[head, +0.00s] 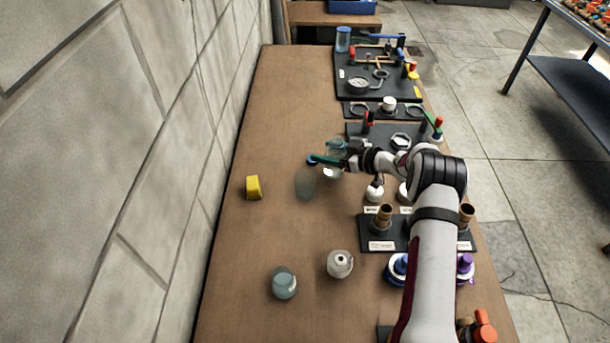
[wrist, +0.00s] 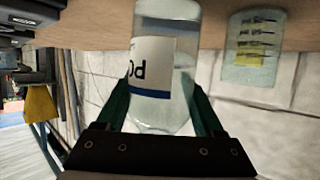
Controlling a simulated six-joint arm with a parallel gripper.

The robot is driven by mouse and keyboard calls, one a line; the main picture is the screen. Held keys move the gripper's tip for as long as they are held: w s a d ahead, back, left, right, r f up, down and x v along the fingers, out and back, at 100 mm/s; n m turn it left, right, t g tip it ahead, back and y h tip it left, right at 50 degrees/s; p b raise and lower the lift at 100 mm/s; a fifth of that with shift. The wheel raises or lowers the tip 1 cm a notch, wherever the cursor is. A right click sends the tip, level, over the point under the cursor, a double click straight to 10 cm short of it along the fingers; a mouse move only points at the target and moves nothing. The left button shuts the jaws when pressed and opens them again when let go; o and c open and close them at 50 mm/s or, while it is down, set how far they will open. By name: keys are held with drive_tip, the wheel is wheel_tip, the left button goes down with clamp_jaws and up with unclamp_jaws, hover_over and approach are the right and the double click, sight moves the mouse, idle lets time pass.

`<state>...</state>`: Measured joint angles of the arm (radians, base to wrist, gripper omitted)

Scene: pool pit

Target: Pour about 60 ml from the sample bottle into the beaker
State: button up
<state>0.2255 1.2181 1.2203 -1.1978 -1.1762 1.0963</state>
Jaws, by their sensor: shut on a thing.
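The sample bottle (wrist: 152,60) is clear with a white, dark-lettered label and appears to hold clear liquid. My gripper (wrist: 165,98) is shut on it, one green finger on each side. In the wrist view the picture is upside down, and the bottle looks roughly upright. In the head view my gripper (head: 327,158) is over the middle of the table, with the bottle's white label (head: 331,173) partly hidden.
A yellow block (head: 254,187) lies near the wall (head: 130,150). A grey-blue jar (head: 284,283) and a white-topped jar (head: 340,263) stand toward the front. Racks and black trays (head: 377,237) line the right side.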

idle(0.5)
drive_tip(key=shift+s+a+n+t+h, duration=0.3)
drive_tip(key=shift+n+h, duration=0.2)
drive_tip(key=shift+n, duration=0.1)
drive_tip(key=shift+s+a+n+t+h, duration=0.2)
drive_tip(key=shift+n+t+h, duration=0.1)
drive_tip(key=shift+n+h, duration=0.25)
drive_tip(key=n+t+h, duration=0.1)
drive_tip(key=n, duration=0.1)
drive_tip(key=n+t+h, duration=0.2)
drive_tip(key=n, duration=0.1)
drive_tip(key=shift+s+a+n+h, duration=0.1)
drive_tip(key=shift+a+n+h, duration=0.05)
drive_tip(key=shift+n+h, duration=0.1)
drive_tip(key=shift+r+n+t+h, duration=0.3)
drive_tip(key=shift+r+n+t, duration=0.2)
drive_tip(key=shift+r+n, duration=0.1)
drive_tip(key=shift+s+a+r+n+t, duration=0.15)
drive_tip(key=shift+r+n+t, duration=0.15)
drive_tip(key=shift+r+n, duration=0.15)
drive_tip(key=shift+f+n+t+h, duration=0.25)
drive_tip(key=shift+n+t+h, duration=0.05)
drive_tip(key=shift+n+h, duration=0.15)
idle(0.7)
